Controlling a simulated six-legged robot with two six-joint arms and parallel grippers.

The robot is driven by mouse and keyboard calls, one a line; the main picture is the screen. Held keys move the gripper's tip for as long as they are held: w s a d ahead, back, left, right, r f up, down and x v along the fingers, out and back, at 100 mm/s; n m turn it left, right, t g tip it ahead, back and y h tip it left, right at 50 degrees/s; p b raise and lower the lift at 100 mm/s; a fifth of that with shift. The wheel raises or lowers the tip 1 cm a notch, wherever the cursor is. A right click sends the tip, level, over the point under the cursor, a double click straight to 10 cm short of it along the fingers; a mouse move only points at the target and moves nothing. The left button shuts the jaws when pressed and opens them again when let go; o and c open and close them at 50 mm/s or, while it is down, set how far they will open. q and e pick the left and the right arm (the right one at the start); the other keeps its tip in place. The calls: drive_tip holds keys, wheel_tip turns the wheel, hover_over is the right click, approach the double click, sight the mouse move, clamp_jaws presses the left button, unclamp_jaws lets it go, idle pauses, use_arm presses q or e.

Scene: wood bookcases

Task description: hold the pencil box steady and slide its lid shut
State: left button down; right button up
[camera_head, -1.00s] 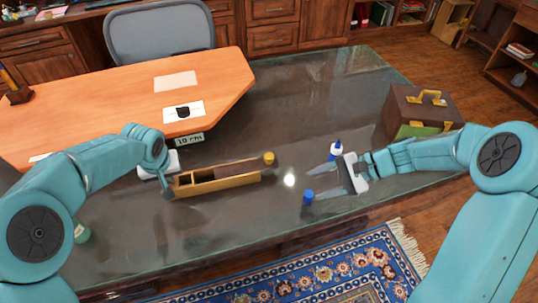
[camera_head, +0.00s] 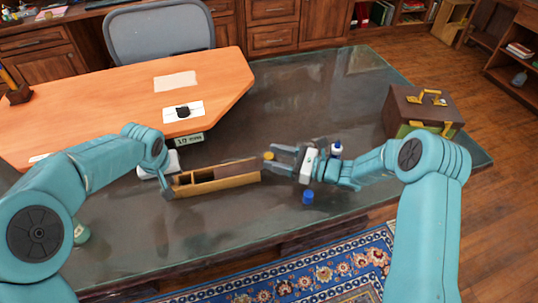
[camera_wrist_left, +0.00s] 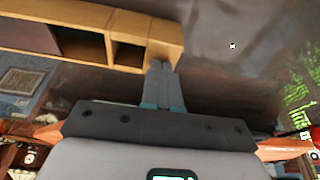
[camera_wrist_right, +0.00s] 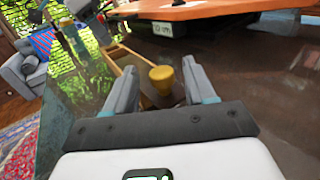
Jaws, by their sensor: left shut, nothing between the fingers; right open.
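The pencil box (camera_head: 222,183) is a long, light wooden box lying on the glass-topped table. Its dark brown lid (camera_head: 236,168) covers the right part, and open compartments show at the left end. A yellow knob (camera_head: 268,156) stands at the lid's right end. My left gripper (camera_head: 168,194) is shut and empty at the box's left end; in the left wrist view its fingertips (camera_wrist_left: 160,66) meet or nearly meet the end wall (camera_wrist_left: 165,42). My right gripper (camera_head: 270,158) is open at the knob. In the right wrist view the knob (camera_wrist_right: 161,78) sits between the spread fingers (camera_wrist_right: 160,75).
A blue-capped item (camera_head: 308,196) and a white bottle with a blue cap (camera_head: 336,149) stand near my right gripper. A brown case (camera_head: 425,110) is at the table's right. An orange desktop (camera_head: 120,105) lies behind. The middle back of the glass is clear.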

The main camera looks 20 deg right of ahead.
sight(248, 167)
use_arm(q)
drive_tip(key=shift+s+f, duration=0.2)
drive_tip(key=shift+f, duration=0.2)
use_arm(e)
drive_tip(key=shift+x, duration=1.15)
drive_tip(key=shift+c, duration=0.3)
clamp_jaws()
drive_tip(key=a, duration=0.5)
drive_tip(key=shift+w, duration=0.1)
use_arm(q)
drive_tip(key=shift+d, duration=0.1)
use_arm(e)
drive_tip(key=shift+a, duration=0.5)
